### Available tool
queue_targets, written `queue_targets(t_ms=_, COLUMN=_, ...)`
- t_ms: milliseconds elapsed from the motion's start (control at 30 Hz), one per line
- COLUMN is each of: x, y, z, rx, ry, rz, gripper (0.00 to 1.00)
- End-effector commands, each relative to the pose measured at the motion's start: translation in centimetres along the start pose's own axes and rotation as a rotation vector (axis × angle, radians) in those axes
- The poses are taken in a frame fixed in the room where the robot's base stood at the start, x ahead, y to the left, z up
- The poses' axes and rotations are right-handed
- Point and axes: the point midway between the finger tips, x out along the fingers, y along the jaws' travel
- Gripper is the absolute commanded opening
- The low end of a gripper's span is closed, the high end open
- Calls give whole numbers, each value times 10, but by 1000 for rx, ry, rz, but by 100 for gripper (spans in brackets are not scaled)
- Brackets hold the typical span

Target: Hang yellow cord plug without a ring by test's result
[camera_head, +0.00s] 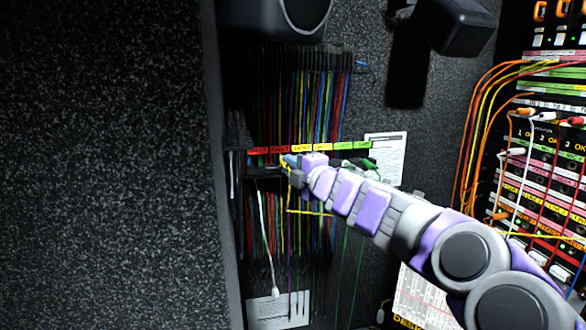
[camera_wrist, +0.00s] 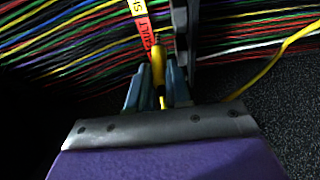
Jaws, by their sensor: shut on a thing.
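My gripper (camera_head: 287,164) reaches to the cable rack on the back wall, at the row of coloured labels. In the wrist view my gripper (camera_wrist: 158,85) is shut on a yellow plug (camera_wrist: 158,62). The yellow cord (camera_wrist: 265,75) runs from it off to the right. A red label (camera_wrist: 148,38) reading partly "FAULT" and a yellow label (camera_wrist: 138,8) sit just beyond the plug. A dark rack bar (camera_wrist: 181,40) stands close at its right. I cannot tell whether the plug touches the rack. No ring is visible on the plug.
Many coloured cords (camera_head: 310,95) hang in the rack. A white cord (camera_head: 267,230) hangs lower left. A patch panel (camera_head: 545,170) with plugged cords stands at the right. A dark speckled wall (camera_head: 100,160) closes the left side. A black box (camera_head: 455,22) juts out above.

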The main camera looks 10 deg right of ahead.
Motion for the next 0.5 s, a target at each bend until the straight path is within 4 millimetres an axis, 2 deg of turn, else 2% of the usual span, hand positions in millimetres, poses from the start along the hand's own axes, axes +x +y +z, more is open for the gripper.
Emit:
queue_targets(t_ms=233, x=15, y=-2, z=5, rx=-1, ry=0, rz=-4, gripper=0)
queue_targets(t_ms=500, x=16, y=-13, z=6, rx=-1, ry=-1, rz=-2, gripper=0)
